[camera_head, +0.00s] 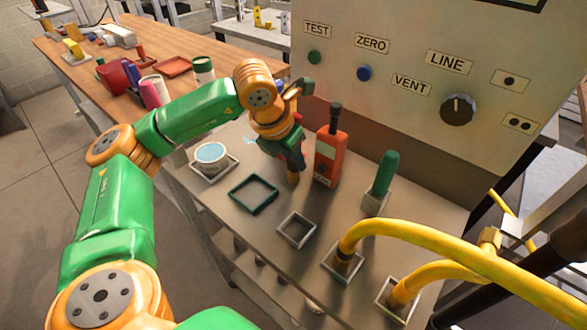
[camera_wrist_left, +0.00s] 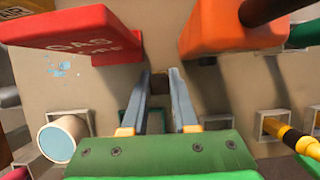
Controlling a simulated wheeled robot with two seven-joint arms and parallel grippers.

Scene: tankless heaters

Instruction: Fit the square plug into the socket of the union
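I cannot pick out the square plug or the union's socket for certain. Small square holders stand on the metal shelf: an empty grey one (camera_head: 297,230), a dark green one (camera_head: 235,197), and one around a green-handled item (camera_head: 386,172). My left gripper (camera_head: 292,178) hangs over the shelf, just left of an orange device (camera_head: 326,160) with a dark top. My right gripper is not in view.
Yellow hoses (camera_head: 430,228) rise from two square holders at the front right. A white cup (camera_head: 210,155) stands in a tray at the left. A red "GAS" piece (camera_wrist_left: 75,28) is close to the left fingers. A control panel (camera_head: 420,100) stands behind.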

